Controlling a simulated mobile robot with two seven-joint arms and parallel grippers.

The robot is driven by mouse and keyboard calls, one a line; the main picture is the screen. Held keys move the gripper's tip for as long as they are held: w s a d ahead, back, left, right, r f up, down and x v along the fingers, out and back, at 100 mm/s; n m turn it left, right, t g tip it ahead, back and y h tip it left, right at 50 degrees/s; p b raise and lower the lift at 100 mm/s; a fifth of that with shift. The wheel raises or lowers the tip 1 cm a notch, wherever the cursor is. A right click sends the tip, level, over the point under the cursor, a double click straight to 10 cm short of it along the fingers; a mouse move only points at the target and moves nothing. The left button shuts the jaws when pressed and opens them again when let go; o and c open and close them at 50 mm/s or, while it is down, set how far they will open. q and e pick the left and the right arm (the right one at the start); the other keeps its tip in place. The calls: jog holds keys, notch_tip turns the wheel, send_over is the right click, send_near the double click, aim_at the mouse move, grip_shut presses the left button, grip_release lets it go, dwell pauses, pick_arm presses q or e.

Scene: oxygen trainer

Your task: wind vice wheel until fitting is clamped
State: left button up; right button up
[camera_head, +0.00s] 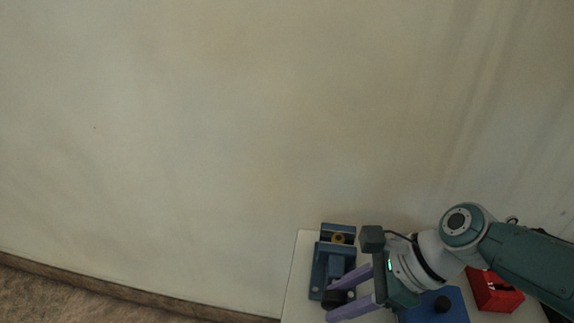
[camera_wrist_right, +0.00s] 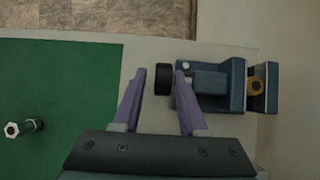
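The blue vice (camera_head: 319,272) stands near the left edge of the pale table in the head view; it also shows in the wrist view (camera_wrist_right: 208,78). A brass-yellow fitting (camera_wrist_right: 257,87) sits at the gap between its jaws, also seen in the head view (camera_head: 338,239). Whether both jaws touch it I cannot tell. The black vice wheel (camera_wrist_right: 163,79) is at the vice's other end. My right gripper (camera_wrist_right: 161,74) is open, its purple fingers on either side of the wheel with small gaps visible. It also shows in the head view (camera_head: 345,294). My left gripper is out of view.
In the wrist view, a green mat (camera_wrist_right: 65,85) with a small metal hex-ended piece (camera_wrist_right: 28,127) lies to the left. A wall rises behind the table.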

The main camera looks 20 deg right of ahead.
jog(key=shift+o, duration=0.8)
jog(key=shift+d, duration=0.1)
jog(key=p+v, duration=0.4)
jog(key=v, duration=0.6)
jog(key=shift+p, duration=0.3)
jog(key=shift+w+f, duration=0.1)
